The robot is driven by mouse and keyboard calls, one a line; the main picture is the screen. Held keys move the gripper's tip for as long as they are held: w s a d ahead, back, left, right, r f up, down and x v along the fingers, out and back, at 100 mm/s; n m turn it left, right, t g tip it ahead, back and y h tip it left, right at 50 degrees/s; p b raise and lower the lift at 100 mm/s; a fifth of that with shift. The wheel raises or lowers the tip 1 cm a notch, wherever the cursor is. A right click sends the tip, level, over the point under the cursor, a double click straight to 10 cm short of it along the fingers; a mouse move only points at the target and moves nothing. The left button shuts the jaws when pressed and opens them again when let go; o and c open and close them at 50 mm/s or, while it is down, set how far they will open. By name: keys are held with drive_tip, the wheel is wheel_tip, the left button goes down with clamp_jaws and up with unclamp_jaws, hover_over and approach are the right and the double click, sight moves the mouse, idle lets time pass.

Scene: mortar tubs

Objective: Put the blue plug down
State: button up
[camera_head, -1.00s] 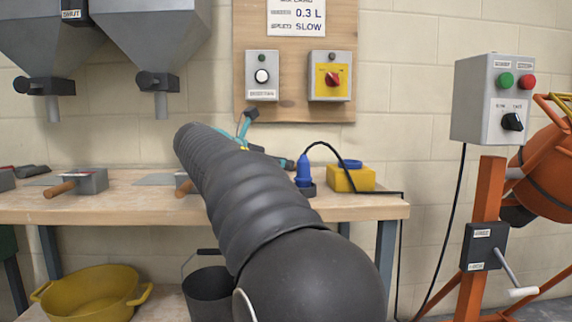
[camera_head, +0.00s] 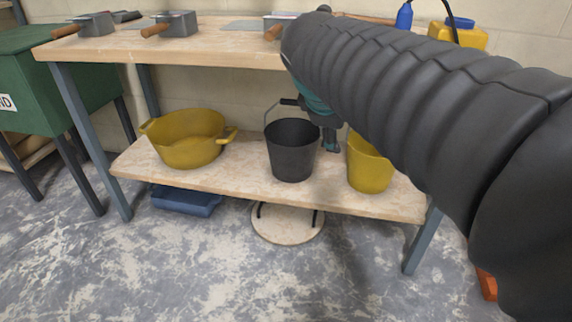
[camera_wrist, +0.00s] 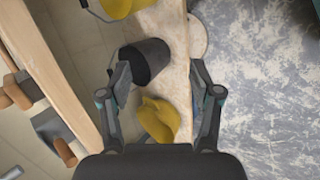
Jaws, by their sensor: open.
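The blue plug (camera_head: 404,16) stands upright on the bench top at the upper right of the head view, cut by the frame's top edge. My arm hides its foot. My gripper (camera_head: 331,146) is well below and to the left of it, by the lower shelf between the black bucket (camera_head: 292,150) and the yellow bucket (camera_head: 368,165). In the wrist view my gripper (camera_wrist: 159,78) has its fingers wide apart with nothing held. The plug is not seen in the wrist view.
A yellow two-handled tub (camera_head: 188,140) stands left on the lower shelf (camera_head: 225,180). A yellow box (camera_head: 459,36) is right of the plug on the bench top (camera_head: 215,52). A blue tray (camera_head: 186,200) and round board (camera_head: 287,225) are underneath. The floor in front is clear.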

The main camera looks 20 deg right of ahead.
drive_tip(key=s+a+f+m+y, duration=0.5)
drive_tip(key=s+a+f+m, duration=0.4)
drive_tip(key=s+a+f, duration=0.2)
wheel_tip(320, 180, down, 2)
drive_tip(key=shift+s+f+m, duration=0.1)
drive_tip(key=shift+s+m, duration=0.2)
drive_tip(key=shift+s, duration=0.2)
